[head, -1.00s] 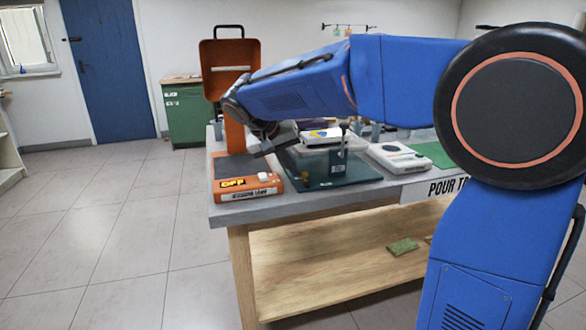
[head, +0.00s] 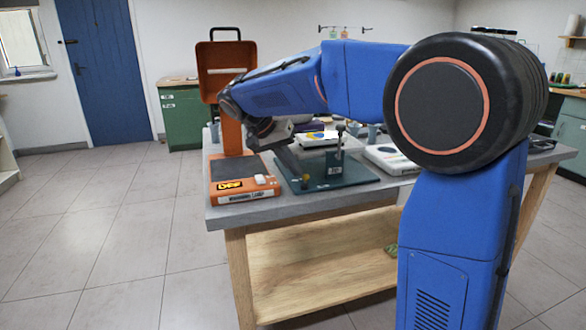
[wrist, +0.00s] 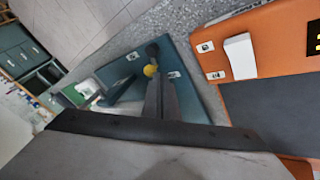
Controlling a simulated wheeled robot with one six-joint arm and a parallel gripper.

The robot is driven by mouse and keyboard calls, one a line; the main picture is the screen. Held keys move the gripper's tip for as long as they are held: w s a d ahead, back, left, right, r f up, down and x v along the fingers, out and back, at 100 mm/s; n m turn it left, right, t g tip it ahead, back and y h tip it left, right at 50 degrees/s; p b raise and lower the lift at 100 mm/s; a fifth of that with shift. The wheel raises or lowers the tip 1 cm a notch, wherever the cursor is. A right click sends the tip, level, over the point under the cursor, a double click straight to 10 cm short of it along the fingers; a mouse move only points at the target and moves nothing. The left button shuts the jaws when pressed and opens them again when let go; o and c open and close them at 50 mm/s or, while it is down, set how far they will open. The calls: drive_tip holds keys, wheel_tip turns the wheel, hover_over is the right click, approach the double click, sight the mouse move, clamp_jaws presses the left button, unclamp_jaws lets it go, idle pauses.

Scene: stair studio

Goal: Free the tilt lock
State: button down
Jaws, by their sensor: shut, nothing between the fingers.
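A dark teal baseplate (head: 350,174) lies on the table, carrying a dark upright block (head: 334,168) with a black-knobbed lever (head: 340,134). A small yellow knob (head: 305,178) stands near the plate's front left; it also shows in the wrist view (wrist: 150,70). I cannot tell for certain which part is the tilt lock. My gripper (head: 296,173) points down over the plate, close beside the yellow knob. In the wrist view its fingers (wrist: 158,88) are together and empty, at the knob. Whether they touch it is unclear.
An orange device (head: 240,180) with a white switch and a raised orange frame (head: 226,70) stands left of the plate. A white device (head: 388,158) stands to its right, partly behind my arm. The grey table's front edge (head: 300,213) is close by.

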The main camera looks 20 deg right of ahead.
drive_tip(key=shift+s+a, duration=0.1)
drive_tip(key=shift+s, duration=0.05)
idle(0.5)
drive_tip(key=shift+s+a, duration=0.35)
drive_tip(key=shift+s, duration=0.15)
